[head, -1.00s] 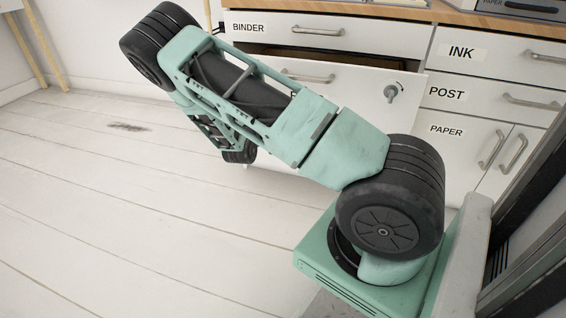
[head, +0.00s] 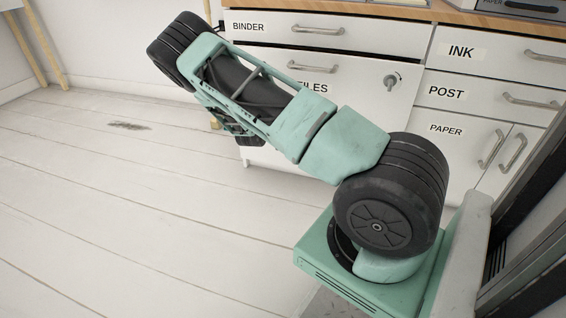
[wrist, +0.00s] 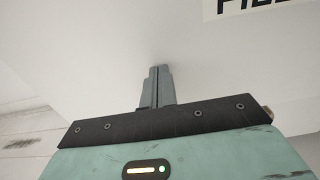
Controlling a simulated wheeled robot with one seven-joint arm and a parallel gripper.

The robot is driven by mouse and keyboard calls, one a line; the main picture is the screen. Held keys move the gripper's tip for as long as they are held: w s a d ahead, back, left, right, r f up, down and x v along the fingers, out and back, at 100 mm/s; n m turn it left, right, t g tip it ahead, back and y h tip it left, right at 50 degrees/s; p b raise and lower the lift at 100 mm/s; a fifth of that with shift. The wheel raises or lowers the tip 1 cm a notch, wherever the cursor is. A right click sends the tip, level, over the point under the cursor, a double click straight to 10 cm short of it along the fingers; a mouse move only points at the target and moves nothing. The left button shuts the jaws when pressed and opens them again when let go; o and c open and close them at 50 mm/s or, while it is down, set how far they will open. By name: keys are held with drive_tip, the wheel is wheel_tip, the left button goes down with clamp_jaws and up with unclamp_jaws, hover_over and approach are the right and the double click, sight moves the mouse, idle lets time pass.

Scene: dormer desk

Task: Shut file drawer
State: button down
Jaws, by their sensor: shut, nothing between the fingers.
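The file drawer (head: 365,112) is the wide white front under the BINDER drawer, with a FILES label (head: 313,87), a grey handle and a key lock (head: 390,81). Its front looks level with the cabinet, with no open gap above it. In the wrist view, the white drawer front (wrist: 95,60) fills most of the picture, with part of its label (wrist: 245,6) at top right. My gripper (wrist: 160,70) is shut and empty, its tips at the drawer front; I cannot tell if they touch. In the head view my arm hides the gripper and the drawer's left part.
The BINDER drawer (head: 270,31) above looks shut. The INK drawer (head: 490,52), POST drawer (head: 485,93) and PAPER doors (head: 475,150) stand to the right. A wooden desktop (head: 450,14) lies on top. The pale plank floor (head: 110,210) at left is clear.

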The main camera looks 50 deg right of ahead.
drive_tip(key=shift+p+v, duration=2.2)
drive_tip(key=shift+v, duration=0.05)
